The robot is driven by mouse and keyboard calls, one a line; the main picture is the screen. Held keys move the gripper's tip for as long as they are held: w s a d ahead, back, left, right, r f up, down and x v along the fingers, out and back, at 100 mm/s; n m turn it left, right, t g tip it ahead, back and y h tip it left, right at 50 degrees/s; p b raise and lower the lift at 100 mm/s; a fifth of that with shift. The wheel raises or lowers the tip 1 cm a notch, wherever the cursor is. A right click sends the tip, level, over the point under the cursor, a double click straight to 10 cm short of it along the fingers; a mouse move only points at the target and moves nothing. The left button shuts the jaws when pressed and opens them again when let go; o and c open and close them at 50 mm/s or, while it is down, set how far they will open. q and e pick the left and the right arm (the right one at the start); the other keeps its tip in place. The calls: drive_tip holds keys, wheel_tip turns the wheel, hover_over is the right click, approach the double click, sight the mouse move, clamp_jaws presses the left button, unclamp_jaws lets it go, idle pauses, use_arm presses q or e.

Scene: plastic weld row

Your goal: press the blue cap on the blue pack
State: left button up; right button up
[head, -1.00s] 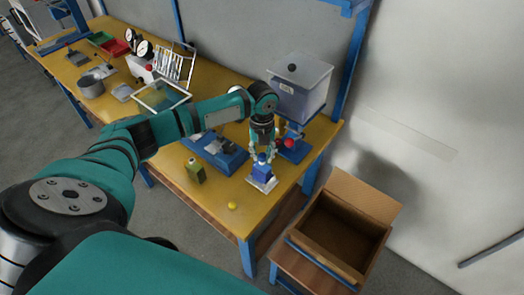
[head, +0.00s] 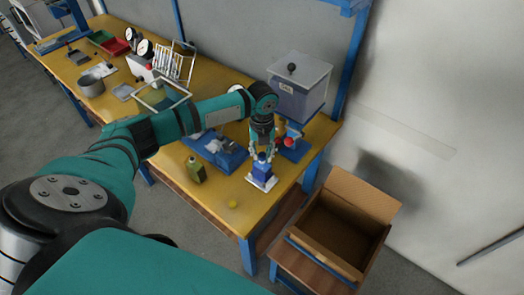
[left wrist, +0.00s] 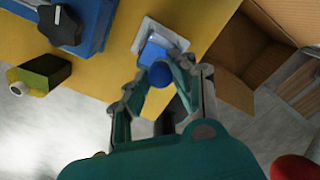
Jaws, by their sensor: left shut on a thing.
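The blue pack (head: 264,172) stands upright on a white plate (head: 259,185) near the front right corner of the yellow bench. It also shows in the left wrist view (left wrist: 154,51). The blue cap (head: 262,157) is at the top of the pack; in the left wrist view the cap (left wrist: 160,74) is between my fingertips. My left gripper (head: 262,153) reaches down from above and is shut on the blue cap. The fingers partly hide the cap and the pack's top, so I cannot tell whether the cap is fully seated. My right gripper is not in view.
An olive pack (head: 195,170) and a small yellow cap (head: 233,204) are on the bench to the left. A blue fixture (head: 222,152) and a clear bin (head: 300,88) stand behind. An open cardboard box (head: 340,235) is beyond the bench's right edge.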

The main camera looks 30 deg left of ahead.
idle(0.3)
use_arm(q)
drive_tip(key=shift+p, duration=0.3)
idle(0.3)
idle(0.5)
drive_tip(key=shift+f, duration=0.15)
drive_tip(key=shift+p, duration=0.45)
idle(0.6)
drive_tip(key=o, duration=1.2)
